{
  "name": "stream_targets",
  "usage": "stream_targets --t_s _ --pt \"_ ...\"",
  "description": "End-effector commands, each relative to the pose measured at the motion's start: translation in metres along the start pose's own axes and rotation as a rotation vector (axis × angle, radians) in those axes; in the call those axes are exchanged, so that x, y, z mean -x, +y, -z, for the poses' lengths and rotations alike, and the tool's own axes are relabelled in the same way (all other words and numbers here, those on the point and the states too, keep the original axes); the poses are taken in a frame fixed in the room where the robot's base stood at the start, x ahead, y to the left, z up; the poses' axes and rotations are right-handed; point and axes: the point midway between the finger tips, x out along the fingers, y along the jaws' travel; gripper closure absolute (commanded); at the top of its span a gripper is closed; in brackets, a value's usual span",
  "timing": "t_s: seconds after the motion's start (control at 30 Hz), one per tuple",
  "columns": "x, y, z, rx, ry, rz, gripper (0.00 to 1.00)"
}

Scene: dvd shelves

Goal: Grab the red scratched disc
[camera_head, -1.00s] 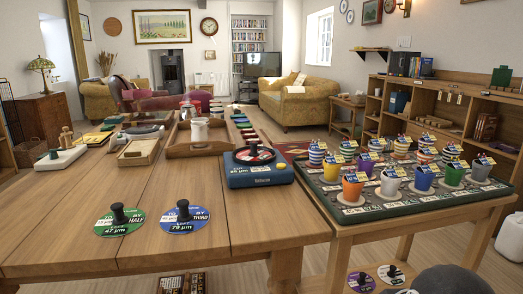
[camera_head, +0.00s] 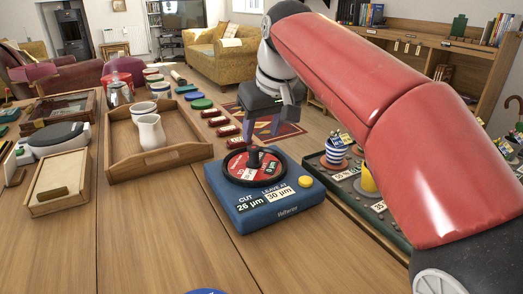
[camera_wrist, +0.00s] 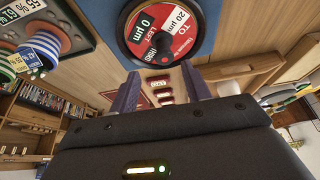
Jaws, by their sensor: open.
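The red disc (camera_head: 252,165) lies on the dark round platter of a blue machine (camera_head: 266,205) on the wooden table. A black knob (camera_head: 254,158) stands up from its middle. In the wrist view the red disc (camera_wrist: 163,35) is at the top centre, with red and white labels on it. My gripper (camera_head: 262,136) is open, with its fingers pointing down just above the disc near the knob. In the wrist view its two fingers (camera_wrist: 163,92) are spread apart, with the knob beyond their tips. I cannot tell whether they touch the disc. Scratches are too small to see.
A wooden tray (camera_head: 185,152) with white jugs stands left of the machine. A board with cups (camera_head: 350,194) is at the right, partly hidden by my arm.

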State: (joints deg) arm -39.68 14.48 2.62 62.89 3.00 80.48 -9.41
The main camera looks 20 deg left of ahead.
Motion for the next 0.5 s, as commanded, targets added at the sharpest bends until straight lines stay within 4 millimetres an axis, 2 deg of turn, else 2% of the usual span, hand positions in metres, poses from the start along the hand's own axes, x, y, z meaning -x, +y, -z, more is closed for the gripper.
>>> stream_targets --t_s 0.5 --pt "-0.067 -0.006 0.004 -0.003 -0.001 -0.001 0.52"
